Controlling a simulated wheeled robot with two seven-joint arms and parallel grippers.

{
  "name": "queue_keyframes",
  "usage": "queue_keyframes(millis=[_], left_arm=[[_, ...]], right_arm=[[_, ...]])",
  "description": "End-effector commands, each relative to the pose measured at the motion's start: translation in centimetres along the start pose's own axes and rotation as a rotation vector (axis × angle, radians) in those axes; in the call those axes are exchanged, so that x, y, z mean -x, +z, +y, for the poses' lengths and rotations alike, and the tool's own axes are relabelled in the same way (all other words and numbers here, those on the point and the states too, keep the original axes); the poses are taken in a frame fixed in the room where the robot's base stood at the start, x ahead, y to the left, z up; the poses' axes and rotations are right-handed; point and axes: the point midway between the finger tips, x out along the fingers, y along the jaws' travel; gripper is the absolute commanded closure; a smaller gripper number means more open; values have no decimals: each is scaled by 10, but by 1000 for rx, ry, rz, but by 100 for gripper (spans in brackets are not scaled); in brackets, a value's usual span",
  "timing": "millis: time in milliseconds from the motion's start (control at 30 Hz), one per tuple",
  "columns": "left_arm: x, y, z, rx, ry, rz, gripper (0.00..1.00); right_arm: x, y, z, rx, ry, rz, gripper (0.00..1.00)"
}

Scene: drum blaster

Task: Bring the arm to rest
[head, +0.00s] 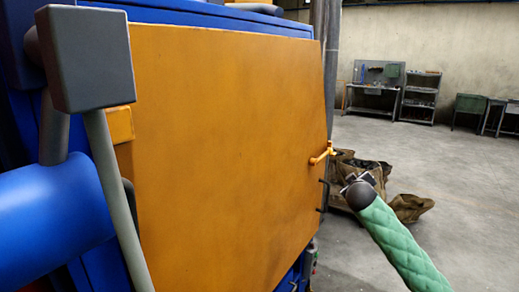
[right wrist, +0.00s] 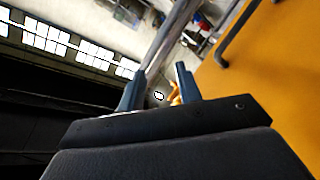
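The blue machine (head: 60,215) has a large orange door panel (head: 220,130) that fills the middle of the head view. A small orange handle (head: 322,156) sticks out at the panel's right edge. My right arm, in a green quilted sleeve, comes in from the lower right, and its gripper (head: 360,180) is right of and slightly below the handle, apart from it. In the right wrist view the two fingers of the right gripper (right wrist: 160,75) stand apart with nothing visibly held. A small orange piece (right wrist: 175,94) shows beyond them, partly hidden. My left gripper is not in view.
A dark bar (right wrist: 236,34) stands off the orange surface near the right finger. Brown sacks (head: 405,207) lie on the floor behind the right gripper. Workbenches and shelves (head: 420,97) stand by the far wall. The concrete floor (head: 440,165) between is clear.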

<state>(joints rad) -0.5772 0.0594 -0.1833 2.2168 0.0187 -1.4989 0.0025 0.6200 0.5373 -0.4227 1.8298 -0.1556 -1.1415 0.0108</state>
Motion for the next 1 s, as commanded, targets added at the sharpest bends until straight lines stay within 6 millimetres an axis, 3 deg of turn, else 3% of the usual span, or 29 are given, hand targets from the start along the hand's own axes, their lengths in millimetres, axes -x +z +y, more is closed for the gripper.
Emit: queue_keyframes(millis=[33, 100, 400, 700, 1000], left_arm=[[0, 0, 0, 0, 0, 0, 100], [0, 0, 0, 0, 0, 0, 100], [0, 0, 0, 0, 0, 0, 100], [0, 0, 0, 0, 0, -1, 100], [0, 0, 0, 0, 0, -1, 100]], right_arm=[[14, 15, -25, -23, -45, -43, 66], [32, 34, -54, -48, -100, -101, 66], [113, 111, -161, -136, -316, -293, 66], [194, 178, -244, -218, -485, -415, 66], [272, 243, -309, -299, -605, -520, 66]])
